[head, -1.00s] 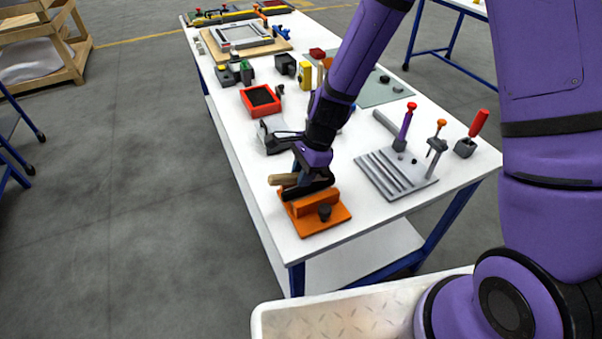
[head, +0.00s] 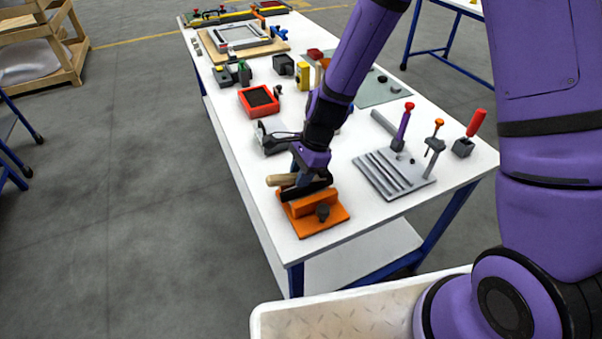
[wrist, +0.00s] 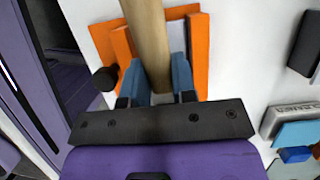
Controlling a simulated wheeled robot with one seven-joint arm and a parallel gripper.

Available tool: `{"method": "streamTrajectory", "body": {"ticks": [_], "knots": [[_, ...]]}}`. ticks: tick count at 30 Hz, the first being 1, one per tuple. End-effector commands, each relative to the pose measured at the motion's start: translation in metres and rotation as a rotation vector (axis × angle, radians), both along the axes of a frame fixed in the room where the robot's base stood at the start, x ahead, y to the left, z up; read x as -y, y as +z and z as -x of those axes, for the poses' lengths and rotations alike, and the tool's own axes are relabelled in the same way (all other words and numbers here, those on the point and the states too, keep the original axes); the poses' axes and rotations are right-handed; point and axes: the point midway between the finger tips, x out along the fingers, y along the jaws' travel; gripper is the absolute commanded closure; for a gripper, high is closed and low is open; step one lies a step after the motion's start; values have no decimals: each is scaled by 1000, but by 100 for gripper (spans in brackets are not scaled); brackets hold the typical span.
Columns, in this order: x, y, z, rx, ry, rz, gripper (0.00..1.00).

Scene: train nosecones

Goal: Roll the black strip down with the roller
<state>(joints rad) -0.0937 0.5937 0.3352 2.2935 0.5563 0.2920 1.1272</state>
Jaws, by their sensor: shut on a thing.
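An orange fixture (head: 328,216) with raised walls and a dark knob sits near the front corner of the white table. It also shows in the wrist view (wrist: 120,45), with a pale surface between its walls. My gripper (head: 299,181) is over the fixture. Its blue fingers (wrist: 158,82) are shut on the roller's light wooden handle (wrist: 147,30), which also shows in the head view (head: 278,180). A long black piece (head: 306,190) lies along the top of the fixture by the fingers; I cannot tell whether it is the strip or part of the roller. The roller's working end is hidden.
A red-framed black tray (head: 259,99) and a grey device (head: 271,138) lie behind. The table's left edge (head: 262,215) is close to the fixture.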

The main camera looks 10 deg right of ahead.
Motion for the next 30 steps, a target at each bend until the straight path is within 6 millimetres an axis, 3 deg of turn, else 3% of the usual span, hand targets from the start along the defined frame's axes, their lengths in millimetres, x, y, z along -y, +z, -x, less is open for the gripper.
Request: {"method": "streamTrajectory", "body": {"ticks": [30], "knots": [[0,59,0,2,-1,-1,100]]}}
